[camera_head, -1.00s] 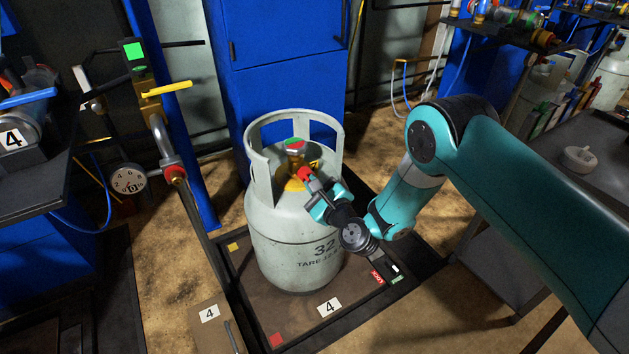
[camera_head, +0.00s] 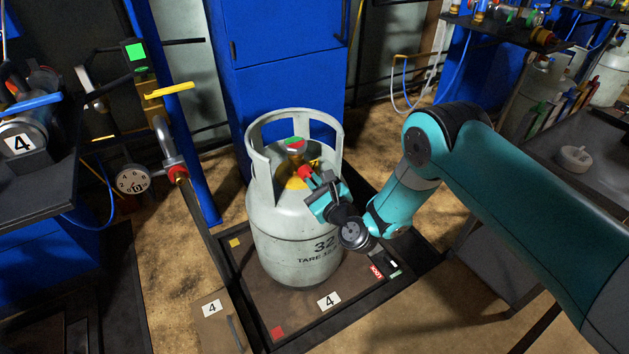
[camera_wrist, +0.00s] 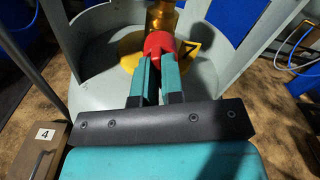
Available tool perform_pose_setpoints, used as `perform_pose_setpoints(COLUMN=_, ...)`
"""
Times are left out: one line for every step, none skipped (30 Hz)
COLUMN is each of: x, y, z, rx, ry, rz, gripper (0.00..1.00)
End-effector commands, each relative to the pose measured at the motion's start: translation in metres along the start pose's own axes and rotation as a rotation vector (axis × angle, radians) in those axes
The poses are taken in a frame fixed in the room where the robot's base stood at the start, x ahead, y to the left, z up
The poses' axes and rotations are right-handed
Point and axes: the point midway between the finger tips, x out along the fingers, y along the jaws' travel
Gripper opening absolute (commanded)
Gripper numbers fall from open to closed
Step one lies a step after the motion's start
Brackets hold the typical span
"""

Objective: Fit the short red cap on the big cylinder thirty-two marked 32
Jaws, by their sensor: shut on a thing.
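The big grey cylinder (camera_head: 294,225), marked 32 with a tare line, stands upright on the scale platform (camera_head: 375,305). A round guard collar surrounds its brass valve (camera_head: 292,168), which has a red and green top. My gripper (camera_head: 312,182) reaches through the collar opening and is shut on the short red cap (camera_head: 304,173). In the wrist view the red cap (camera_wrist: 158,44) sits between the fingertips, right in front of the brass valve (camera_wrist: 162,17). The cap appears to meet the valve's side outlet; how far it is seated cannot be told.
A pole with a dial gauge (camera_head: 132,181), a yellow lever (camera_head: 168,90) and a hose end stands left of the cylinder. A blue cabinet (camera_head: 285,85) is behind. A dark bench (camera_head: 590,185) with a small round dish stands at right.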

Motion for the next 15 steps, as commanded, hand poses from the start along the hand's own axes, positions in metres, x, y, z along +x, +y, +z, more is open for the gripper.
perform_pose_setpoints(x=0.0006, y=-0.0007, z=0.0009, rx=0.0, ry=-0.002, rz=-0.002, gripper=0.0)
perform_pose_setpoints(x=0.0006, y=-0.0007, z=0.0009, rx=0.0, ry=-0.002, rz=-0.002, gripper=0.0)
perform_pose_setpoints(x=0.0006, y=-0.0007, z=0.0009, rx=-0.001, ry=-0.002, rz=-0.002, gripper=0.0)
perform_pose_setpoints(x=0.0006, y=-0.0007, z=0.0009, rx=-0.001, ry=-0.002, rz=-0.002, gripper=0.0)
perform_pose_setpoints(x=0.0006, y=-0.0007, z=0.0009, rx=-0.001, ry=-0.002, rz=-0.002, gripper=0.0)
perform_pose_setpoints(x=0.0006, y=-0.0008, z=0.0011, rx=0.005, ry=-0.002, rz=-0.002, gripper=0.0)
perform_pose_setpoints(x=0.0006, y=-0.001, z=0.0014, rx=0.019, ry=-0.002, rz=-0.002, gripper=0.0)
perform_pose_setpoints(x=0.0006, y=-0.0011, z=0.0018, rx=0.042, ry=-0.002, rz=-0.002, gripper=0.0)
perform_pose_setpoints(x=0.0006, y=-0.0014, z=0.0022, rx=0.085, ry=-0.002, rz=-0.002, gripper=0.0)
perform_pose_setpoints(x=0.0007, y=-0.0014, z=0.0022, rx=0.122, ry=-0.002, rz=-0.002, gripper=0.0)
perform_pose_setpoints(x=0.0008, y=-0.0014, z=0.002, rx=0.159, ry=-0.002, rz=-0.002, gripper=0.0)
perform_pose_setpoints(x=0.001, y=-0.0015, z=0.002, rx=0.205, ry=-0.002, rz=-0.002, gripper=0.0)
perform_pose_setpoints(x=0.0011, y=-0.0014, z=0.0017, rx=0.235, ry=-0.003, rz=-0.003, gripper=0.0)
perform_pose_setpoints(x=0.0012, y=-0.0014, z=0.0015, rx=0.259, ry=-0.003, rz=-0.003, gripper=0.0)
perform_pose_setpoints(x=0.0012, y=-0.0014, z=0.0014, rx=0.283, ry=-0.003, rz=-0.003, gripper=0.0)
